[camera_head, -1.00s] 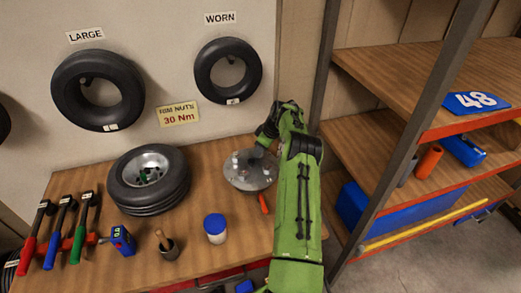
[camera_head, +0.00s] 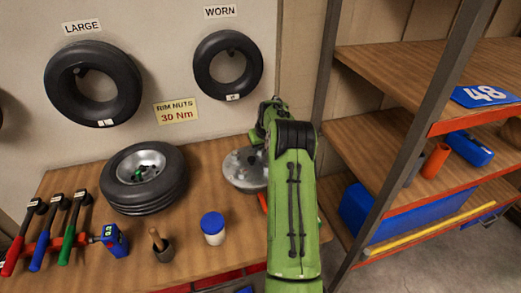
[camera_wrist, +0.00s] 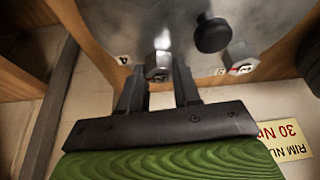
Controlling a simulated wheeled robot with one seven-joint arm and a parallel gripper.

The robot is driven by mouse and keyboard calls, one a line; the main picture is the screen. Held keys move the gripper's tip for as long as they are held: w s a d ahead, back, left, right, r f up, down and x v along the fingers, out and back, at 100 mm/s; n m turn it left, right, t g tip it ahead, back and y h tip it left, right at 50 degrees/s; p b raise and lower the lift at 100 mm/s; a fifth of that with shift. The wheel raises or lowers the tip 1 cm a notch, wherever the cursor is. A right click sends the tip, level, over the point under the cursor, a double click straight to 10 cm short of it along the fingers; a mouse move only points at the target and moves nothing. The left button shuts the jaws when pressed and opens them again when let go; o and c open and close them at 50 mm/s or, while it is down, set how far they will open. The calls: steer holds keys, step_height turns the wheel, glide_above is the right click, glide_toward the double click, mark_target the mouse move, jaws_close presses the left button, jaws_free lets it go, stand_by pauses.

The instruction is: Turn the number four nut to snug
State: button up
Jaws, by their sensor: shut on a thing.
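A grey metal disc (camera_head: 243,178) with nuts lies on the wooden bench, partly hidden behind my green arm in the head view. In the wrist view the disc (camera_wrist: 200,25) fills the top, with a dark round knob (camera_wrist: 212,34) on it. A small label with a 4 (camera_wrist: 123,60) sits at the disc's edge. My gripper (camera_wrist: 159,78) is shut on the metal nut (camera_wrist: 158,64) beside that label, one finger on each side. Another nut (camera_wrist: 241,57) sits to the right, beside its own small label. In the head view my arm hides the fingertips.
A yellow sign reads RIM NUTS 30 Nm (camera_head: 176,111). A shelf upright (camera_head: 400,170) stands right of my arm.

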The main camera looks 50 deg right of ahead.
steer(key=shift+m, duration=0.5)
steer(key=o, duration=1.1)
steer(key=shift+c, duration=0.2)
steer(key=shift+r, duration=0.1)
steer(key=v, duration=1.5)
steer(key=shift+a+r, duration=0.3)
